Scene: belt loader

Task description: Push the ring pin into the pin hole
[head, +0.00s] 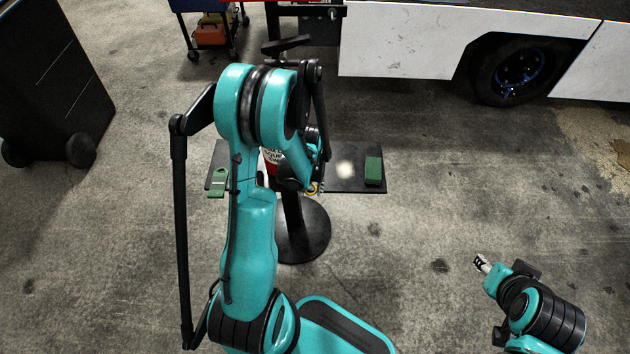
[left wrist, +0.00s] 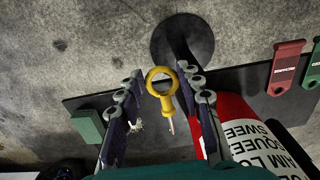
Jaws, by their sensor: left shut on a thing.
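The yellow ring pin (left wrist: 161,88) sits between the fingers of my left gripper (left wrist: 160,72) in the left wrist view, its ring near the fingertips and its thin shaft pointing down the picture. A bit of yellow shows at the gripper in the head view. My left gripper is shut on the pin. The red and white fire extinguisher (left wrist: 247,140) is close beside the right finger; in the head view it (head: 271,158) is mostly behind my left arm. The pin hole is not visible. My right gripper (head: 482,264) is far off at the lower right, above the floor, too small to read.
The dark stand table (head: 340,184) carries a green block (head: 373,170) at its right end and a green tag (head: 218,182) at its left. A red tag (left wrist: 286,66) shows in the left wrist view. A white tangled bit (left wrist: 136,126) lies near the left finger.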

